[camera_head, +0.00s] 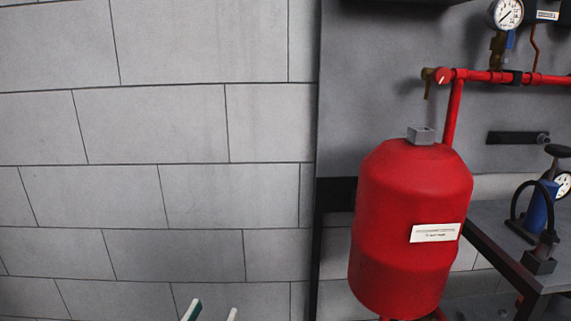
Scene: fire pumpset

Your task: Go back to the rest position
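My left gripper (212,313) shows only as two fingertips at the bottom edge, left of centre. One tip has a green side and the other is pale. The tips stand apart with nothing seen between them, in front of the block wall. The rest of this gripper and its arm are below the picture. My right gripper is not in view. The red pressure tank (405,235) stands to the right of the fingertips, well apart from them.
A pale block wall (150,130) fills the left side. On the right are a red pipe (500,77), a pressure gauge (507,13), a grey panel (375,70), and a bench (500,225) carrying a blue device (538,208). The space left of the tank looks clear.

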